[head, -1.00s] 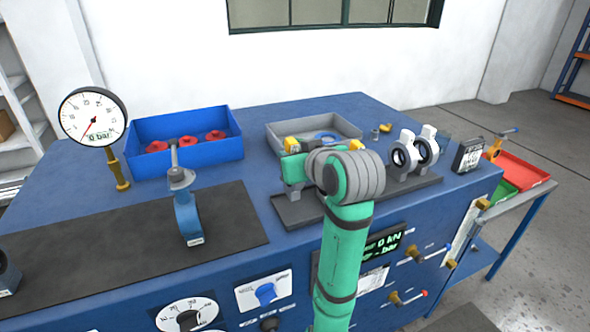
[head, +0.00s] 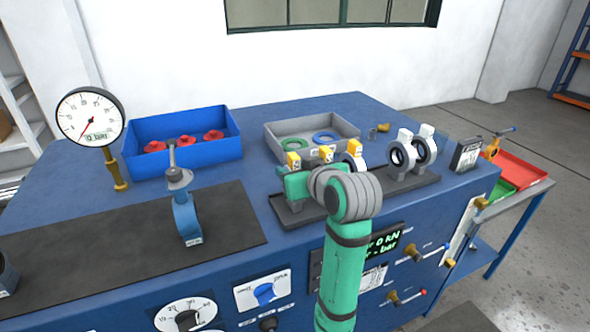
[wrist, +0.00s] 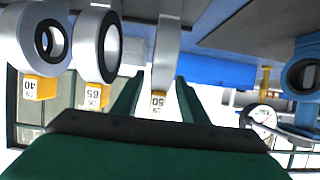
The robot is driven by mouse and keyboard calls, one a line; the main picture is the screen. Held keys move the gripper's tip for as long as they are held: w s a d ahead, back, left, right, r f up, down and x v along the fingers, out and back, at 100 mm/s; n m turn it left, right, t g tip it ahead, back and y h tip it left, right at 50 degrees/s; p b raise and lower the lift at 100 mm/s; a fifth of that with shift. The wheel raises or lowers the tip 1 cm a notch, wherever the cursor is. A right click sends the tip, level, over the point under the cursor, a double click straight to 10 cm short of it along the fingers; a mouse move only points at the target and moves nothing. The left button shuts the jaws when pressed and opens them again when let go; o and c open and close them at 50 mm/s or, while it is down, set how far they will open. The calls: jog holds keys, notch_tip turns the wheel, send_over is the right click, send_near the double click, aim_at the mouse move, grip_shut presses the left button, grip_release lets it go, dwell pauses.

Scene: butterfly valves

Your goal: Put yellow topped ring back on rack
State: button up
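Three rings with yellow tops stand in a row on the dark rack (head: 288,217). In the wrist view, which is upside down, their tops read 40 (wrist: 38,88), 65 or 85 (wrist: 97,96) and 50 (wrist: 158,101). My gripper (wrist: 160,76) has its green fingers on both sides of the 50 ring, with gaps beside its yellow top, so it looks open around it. In the head view, this ring's top (head: 293,161) is leftmost. My wrist and arm hide the fingers and the ring's foot, so its seating cannot be told.
Two white-topped rings (head: 403,152) stand at the rack's right end. A grey tray (head: 345,122) with a green and a blue ring sits behind the rack. A blue bin (head: 135,135) with red parts, a gauge (head: 90,115) and a valve (head: 187,215) stand to the left.

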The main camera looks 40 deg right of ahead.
jog(key=shift+r, duration=0.25)
jog(key=v, duration=1.2)
jog(key=shift+f, duration=0.1)
jog(key=shift+w+a, duration=0.1)
dwell(0.3)
